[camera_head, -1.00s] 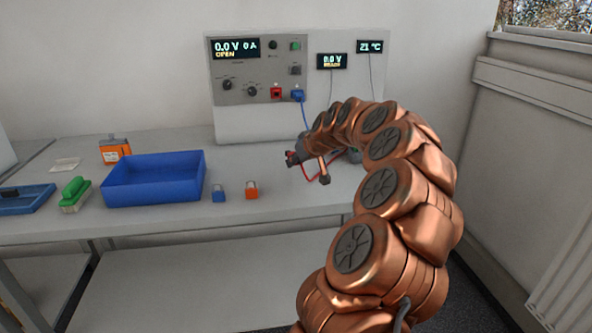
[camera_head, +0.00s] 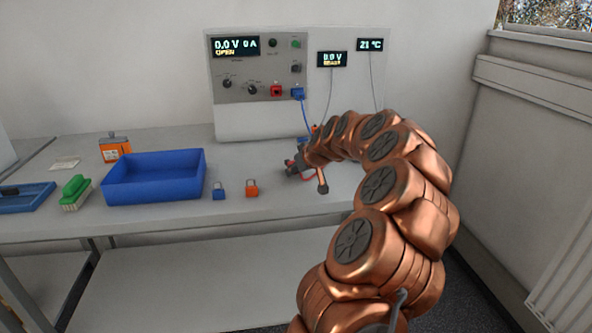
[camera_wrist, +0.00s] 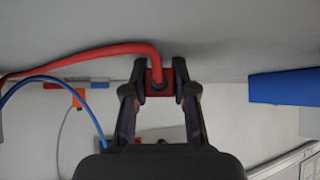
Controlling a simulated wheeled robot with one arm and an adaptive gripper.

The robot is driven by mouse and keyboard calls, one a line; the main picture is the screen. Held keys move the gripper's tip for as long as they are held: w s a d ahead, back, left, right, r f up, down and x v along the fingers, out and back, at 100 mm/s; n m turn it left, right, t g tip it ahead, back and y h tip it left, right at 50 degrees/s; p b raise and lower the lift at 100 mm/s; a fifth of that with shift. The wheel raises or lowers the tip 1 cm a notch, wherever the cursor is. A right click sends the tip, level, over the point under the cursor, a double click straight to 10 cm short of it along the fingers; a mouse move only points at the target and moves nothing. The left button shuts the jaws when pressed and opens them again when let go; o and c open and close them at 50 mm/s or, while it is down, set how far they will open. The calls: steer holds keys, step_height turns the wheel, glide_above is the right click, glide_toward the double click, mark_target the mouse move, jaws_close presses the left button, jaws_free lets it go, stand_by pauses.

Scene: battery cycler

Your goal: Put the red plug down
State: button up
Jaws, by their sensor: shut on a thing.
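The red plug (camera_wrist: 160,76) sits between the fingertips of my gripper (camera_wrist: 160,80) in the wrist view, and the jaws are shut on it. The red cable (camera_wrist: 105,63) leads from it to the left. In the head view, my gripper (camera_head: 293,167) is low over the bench, in front of the cycler and right of the small orange block. A bit of red cable also shows under the arm in the head view (camera_head: 308,178). My gripper mostly hides the plug there. I cannot tell whether the plug touches the bench top.
The cycler (camera_head: 240,119) stands at the back, with a red socket (camera_head: 276,91) and a blue plug (camera_head: 297,92) on its panel. Left on the bench (camera_head: 270,211) are a blue bin (camera_head: 153,186), an orange block (camera_head: 252,188), a blue block (camera_head: 219,191) and a green brush (camera_head: 75,187).

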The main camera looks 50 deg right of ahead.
steer(key=shift+f, duration=0.3)
